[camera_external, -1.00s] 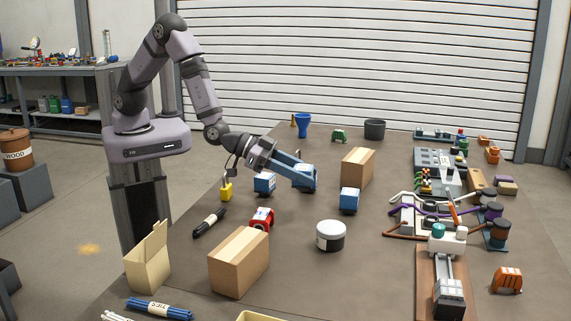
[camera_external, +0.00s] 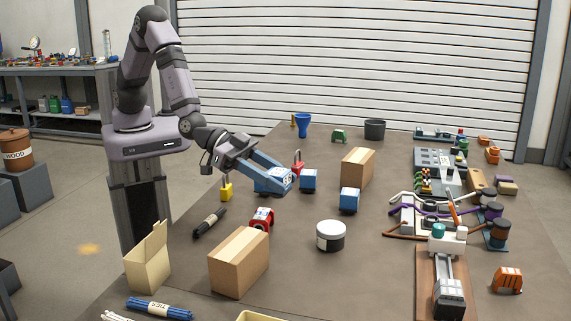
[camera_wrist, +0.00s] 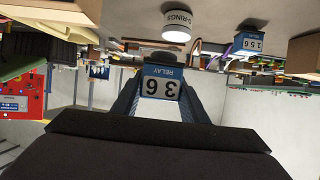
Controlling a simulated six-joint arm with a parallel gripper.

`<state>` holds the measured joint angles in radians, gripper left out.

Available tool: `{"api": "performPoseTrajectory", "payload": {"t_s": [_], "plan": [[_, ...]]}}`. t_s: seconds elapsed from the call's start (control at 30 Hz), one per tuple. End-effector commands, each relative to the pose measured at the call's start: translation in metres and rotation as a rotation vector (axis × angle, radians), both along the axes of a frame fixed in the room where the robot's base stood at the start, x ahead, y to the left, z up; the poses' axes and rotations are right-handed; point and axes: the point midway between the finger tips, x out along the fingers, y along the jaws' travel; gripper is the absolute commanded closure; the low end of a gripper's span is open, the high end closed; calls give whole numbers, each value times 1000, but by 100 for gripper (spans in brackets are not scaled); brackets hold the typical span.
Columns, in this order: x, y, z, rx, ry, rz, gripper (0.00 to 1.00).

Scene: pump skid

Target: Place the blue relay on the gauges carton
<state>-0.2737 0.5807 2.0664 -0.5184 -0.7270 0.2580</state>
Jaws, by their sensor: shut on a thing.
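My gripper (camera_external: 276,174) is shut on a blue relay (camera_wrist: 162,84), held above the table; its white face reads 36 in the wrist view. The fingers (camera_wrist: 162,98) press on both its sides. Another blue relay (camera_external: 308,180) stands just right of the gripper. A further blue relay (camera_external: 349,200) stands in front of the back carton. A closed brown carton (camera_external: 357,167) stands at the back, and another (camera_external: 239,262) at the front. I cannot read which is the gauges carton.
An open carton (camera_external: 148,262) is front left; pump parts fill the right.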

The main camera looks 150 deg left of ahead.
Motion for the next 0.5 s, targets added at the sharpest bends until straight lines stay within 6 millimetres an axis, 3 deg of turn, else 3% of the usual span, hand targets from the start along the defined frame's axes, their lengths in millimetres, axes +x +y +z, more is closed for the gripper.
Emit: {"api": "performPoseTrajectory", "payload": {"t_s": [0.03, 0.1, 0.3, 0.43, 0.5], "plan": [[16, -23, 13, 2, -9, -43, 86], [32, -49, 26, 1, -9, -85, 86], [68, -111, 58, -1, -8, -164, 86], [85, -135, 76, -1, -7, -187, 86], [92, -135, 83, 0, -7, -184, 86]]}}
